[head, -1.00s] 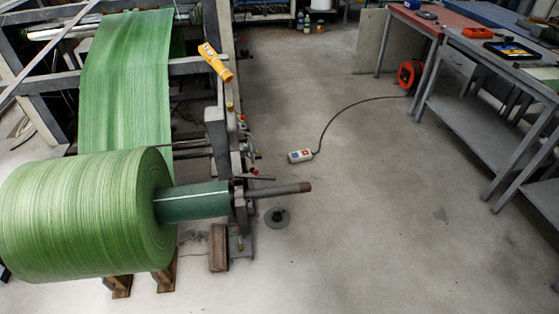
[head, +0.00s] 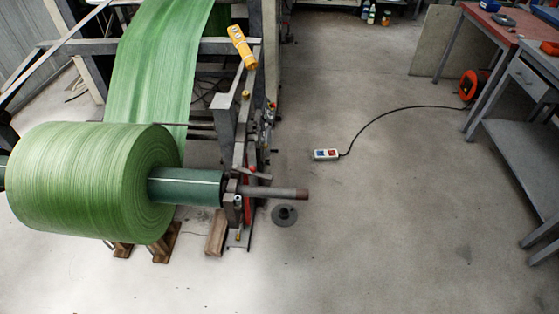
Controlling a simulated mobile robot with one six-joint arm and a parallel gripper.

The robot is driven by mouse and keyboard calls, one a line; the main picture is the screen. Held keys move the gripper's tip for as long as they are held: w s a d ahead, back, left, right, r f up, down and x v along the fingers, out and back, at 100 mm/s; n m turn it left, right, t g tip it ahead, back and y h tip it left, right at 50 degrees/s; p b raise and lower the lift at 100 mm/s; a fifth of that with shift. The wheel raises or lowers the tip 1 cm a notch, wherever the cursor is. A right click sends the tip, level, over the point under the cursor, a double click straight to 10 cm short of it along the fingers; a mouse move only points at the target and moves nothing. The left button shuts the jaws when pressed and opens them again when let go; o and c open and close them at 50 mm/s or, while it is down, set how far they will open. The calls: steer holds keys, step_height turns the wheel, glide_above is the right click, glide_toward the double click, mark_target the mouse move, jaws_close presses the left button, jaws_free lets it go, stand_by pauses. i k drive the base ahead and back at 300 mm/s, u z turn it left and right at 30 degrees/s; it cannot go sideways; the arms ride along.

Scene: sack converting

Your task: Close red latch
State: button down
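A narrow red part (head: 248,210) sits on the roll stand, beside the shaft end, in the head view. Its shape is small and partly hidden, so I cannot tell whether it is open or closed. A small red knob (head: 252,169) shows just above it, by a grey lever (head: 254,175). The steel shaft end (head: 275,193) sticks out to the right of the stand. The large green roll (head: 90,185) sits on the green core (head: 190,187) to the left. My gripper is not in view.
A yellow pendant control (head: 243,47) hangs on the frame above. A round dark base (head: 285,215) lies on the floor by the shaft end. A white switch box (head: 326,154) with a black cable lies farther right. A grey workbench (head: 520,150) stands at right. The floor between is clear.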

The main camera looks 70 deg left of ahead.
mark_target(253, 172)
steer(key=u, duration=0.05)
steer(key=i, duration=1.15)
steer(key=z, duration=0.3)
steer(key=k, duration=0.15)
steer(key=u, duration=2.7)
steer(key=k, duration=0.2)
steer(key=u, duration=1.6)
